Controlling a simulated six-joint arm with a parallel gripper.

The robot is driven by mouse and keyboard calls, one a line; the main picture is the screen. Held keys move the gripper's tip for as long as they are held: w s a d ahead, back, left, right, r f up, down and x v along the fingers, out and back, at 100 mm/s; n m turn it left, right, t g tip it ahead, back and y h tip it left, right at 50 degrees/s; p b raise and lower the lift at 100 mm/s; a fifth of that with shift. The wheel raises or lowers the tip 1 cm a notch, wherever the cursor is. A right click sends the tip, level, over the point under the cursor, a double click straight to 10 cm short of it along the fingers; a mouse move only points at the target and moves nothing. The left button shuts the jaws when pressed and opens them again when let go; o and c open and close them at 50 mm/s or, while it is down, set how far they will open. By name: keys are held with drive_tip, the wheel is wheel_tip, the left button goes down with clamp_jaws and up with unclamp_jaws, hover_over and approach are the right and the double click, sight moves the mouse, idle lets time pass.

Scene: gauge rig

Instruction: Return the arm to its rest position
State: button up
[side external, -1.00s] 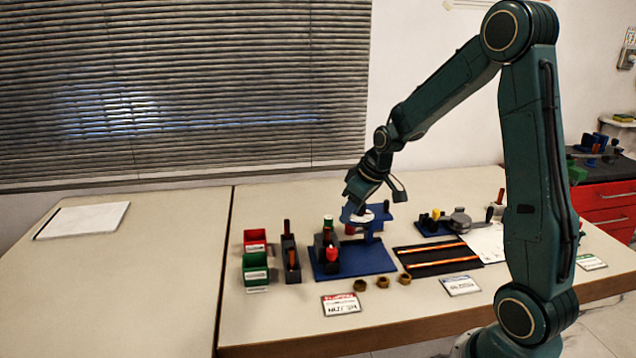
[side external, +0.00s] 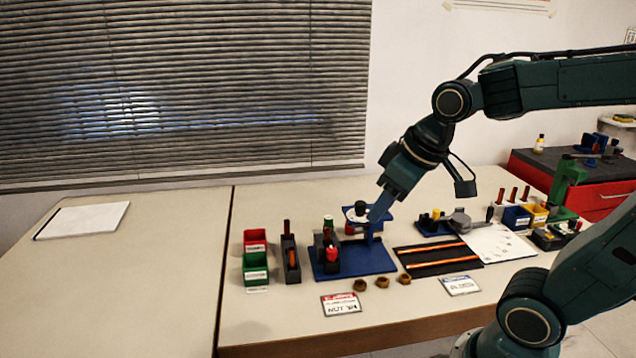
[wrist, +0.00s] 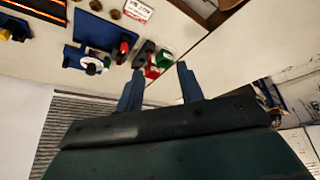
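The white dial (side external: 350,217) with a dark knob on top stands on the rig, left of my gripper. The dial also shows in the wrist view (wrist: 92,69), left of the fingers. I cannot tell whether a fingertip touches the rig. My forearm slopes up to the right.
A red bin (side external: 255,240), a green bin (side external: 255,267) and a dark holder (side external: 291,262) stand left of the rig. Several brass nuts (side external: 382,283) lie in front. A black striped mat (side external: 438,259) lies right. The left table is mostly clear.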

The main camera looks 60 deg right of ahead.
drive_tip(key=s+a, duration=0.2)
drive_tip(key=s, duration=0.5)
drive_tip(key=shift+s+a+r, duration=0.2)
drive_tip(key=shift+a+r, duration=0.1)
drive_tip(key=shift+r, duration=0.05)
